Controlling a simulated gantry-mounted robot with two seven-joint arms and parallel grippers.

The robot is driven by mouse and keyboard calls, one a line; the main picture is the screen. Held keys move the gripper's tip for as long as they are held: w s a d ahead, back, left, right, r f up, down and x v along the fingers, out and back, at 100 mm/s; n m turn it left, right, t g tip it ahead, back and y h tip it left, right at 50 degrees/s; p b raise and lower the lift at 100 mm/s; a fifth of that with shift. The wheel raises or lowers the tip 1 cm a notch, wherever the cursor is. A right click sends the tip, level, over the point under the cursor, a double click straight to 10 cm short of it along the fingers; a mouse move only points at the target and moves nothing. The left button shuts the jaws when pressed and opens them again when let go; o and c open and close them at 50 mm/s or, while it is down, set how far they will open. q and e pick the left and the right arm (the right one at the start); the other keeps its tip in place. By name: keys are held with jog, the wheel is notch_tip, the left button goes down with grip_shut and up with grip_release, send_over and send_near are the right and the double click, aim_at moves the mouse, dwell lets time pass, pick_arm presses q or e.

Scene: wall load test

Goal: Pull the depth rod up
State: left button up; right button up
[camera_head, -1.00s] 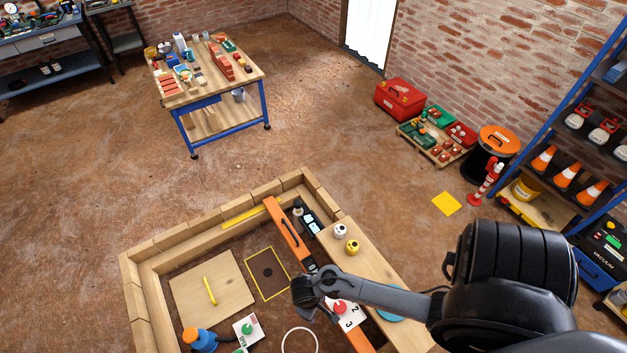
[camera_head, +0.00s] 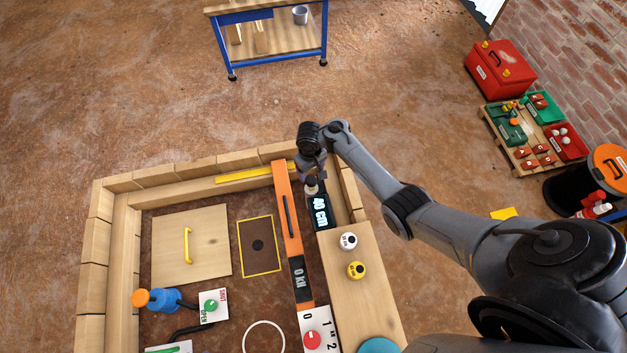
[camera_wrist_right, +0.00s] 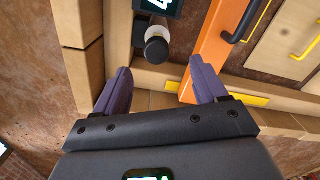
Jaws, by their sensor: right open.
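The depth rod's dark round knob (camera_head: 311,186) stands beside the black "40 cm" display (camera_head: 320,211), near the far end of the wooden frame. In the right wrist view the knob (camera_wrist_right: 157,48) sits ahead of the fingertips, roughly centred between them, with a pale collar beside it. My right gripper (camera_head: 313,173) is just above and behind the knob in the head view. In the right wrist view its purple fingers (camera_wrist_right: 160,78) are spread and empty, with no contact visible. The rod below the knob is hidden. My left gripper is not in view.
An orange beam (camera_head: 286,215) with a black handle and a "0 kN" display runs close beside the knob. Wooden frame blocks (camera_head: 199,170) border the far side. White (camera_head: 348,241) and yellow (camera_head: 356,270) knobs stand on the plank nearer me. Open floor lies beyond.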

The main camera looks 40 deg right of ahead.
aim_at(311, 179)
jog(key=shift+w+d+f, duration=0.1)
jog(key=shift+w+d, duration=0.05)
jog(key=shift+w, duration=0.3)
jog(key=shift+w+d+f+b, duration=0.1)
jog(key=shift+d+f+b, duration=0.15)
jog(key=shift+b, duration=0.2)
notch_tip(311, 179, down, 8)
jog(key=b, duration=0.4)
jog(key=shift+d+f+b, duration=0.1)
jog(key=shift+f+b, duration=0.1)
jog(key=shift+b, duration=0.15)
jog(key=shift+f, duration=0.5)
jog(key=c, duration=0.4)
grip_shut()
